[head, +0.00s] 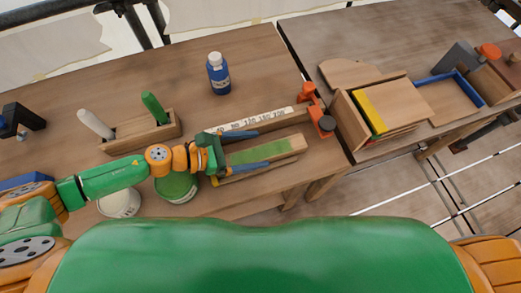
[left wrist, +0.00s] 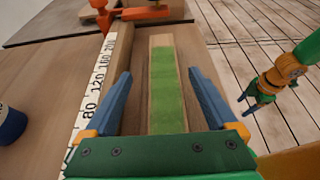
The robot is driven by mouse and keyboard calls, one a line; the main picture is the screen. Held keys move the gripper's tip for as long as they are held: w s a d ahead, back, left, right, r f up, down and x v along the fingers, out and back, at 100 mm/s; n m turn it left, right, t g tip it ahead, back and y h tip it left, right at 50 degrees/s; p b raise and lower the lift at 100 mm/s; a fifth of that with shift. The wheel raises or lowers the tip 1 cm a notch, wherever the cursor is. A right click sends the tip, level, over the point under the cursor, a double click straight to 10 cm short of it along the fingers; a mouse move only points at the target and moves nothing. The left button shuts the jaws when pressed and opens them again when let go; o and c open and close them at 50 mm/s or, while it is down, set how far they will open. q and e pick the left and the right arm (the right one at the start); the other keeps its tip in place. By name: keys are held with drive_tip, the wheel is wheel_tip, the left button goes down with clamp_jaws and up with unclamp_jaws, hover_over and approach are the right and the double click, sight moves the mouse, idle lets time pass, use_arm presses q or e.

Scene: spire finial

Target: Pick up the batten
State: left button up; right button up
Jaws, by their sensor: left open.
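The batten (head: 262,153), a long pale wooden strip with a green patch on its top, lies on the workbench. It also shows in the left wrist view (left wrist: 165,85), running away between my fingers. My left gripper (head: 264,149) is open, with one blue finger on each side of the batten; in the left wrist view (left wrist: 159,74) gaps show between fingers and wood. The batten's near end is hidden by the gripper body. My right gripper (left wrist: 257,98) appears small at the right of the left wrist view, too small to tell its jaws.
A white numbered ruler (head: 257,119) and a wooden rail lie alongside the batten, with an orange clamp (head: 314,108) at the far end. A blue bottle (head: 218,73), a holder with marker pens (head: 143,131), a green tin (head: 177,187) and a wooden box (head: 375,110) stand around.

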sight(278, 148)
use_arm(q)
drive_tip(key=x, duration=0.4)
drive_tip(key=shift+s+d+p, duration=0.1)
drive_tip(key=shift+d+p, duration=0.2)
drive_tip(key=shift+d, duration=0.15)
drive_tip(key=shift+r, duration=0.1)
clamp_jaws()
